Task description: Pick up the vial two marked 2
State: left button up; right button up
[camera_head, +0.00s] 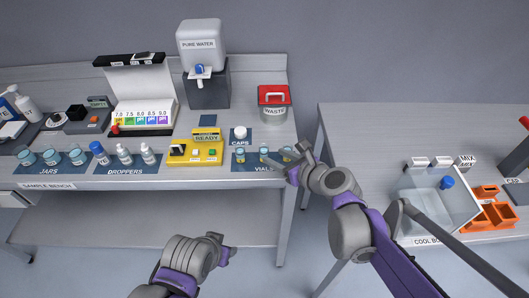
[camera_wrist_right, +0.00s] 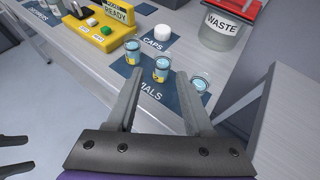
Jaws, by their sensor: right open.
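Three small clear vials with blue contents and yellow labels stand on the blue vials mat (camera_head: 254,167): a left vial (camera_head: 239,155), a middle vial (camera_head: 263,153) and a right vial (camera_head: 287,154). Their numbers are too small to read. My right gripper (camera_head: 296,163) is open and empty at the right end of the row. In the right wrist view, the middle vial (camera_wrist_right: 161,69) appears between the finger lines, beyond the tips; the left vial (camera_wrist_right: 132,51) and right vial (camera_wrist_right: 201,82) flank it. My left gripper (camera_head: 225,248) is open and empty in front of the bench.
A white cap stack (camera_head: 240,133) stands behind the vials. A yellow device (camera_head: 195,152) is to their left and a red-lidded waste bin (camera_head: 273,104) behind right. Droppers (camera_head: 124,155) and jars (camera_head: 52,157) stand farther left. A gap separates the bench from the right table (camera_head: 365,140).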

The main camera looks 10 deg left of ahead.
aim_at(267, 150)
jog(key=x, duration=0.6)
jog(key=shift+w+d, duration=0.15)
jog(key=shift+r, duration=0.1)
grip_shut()
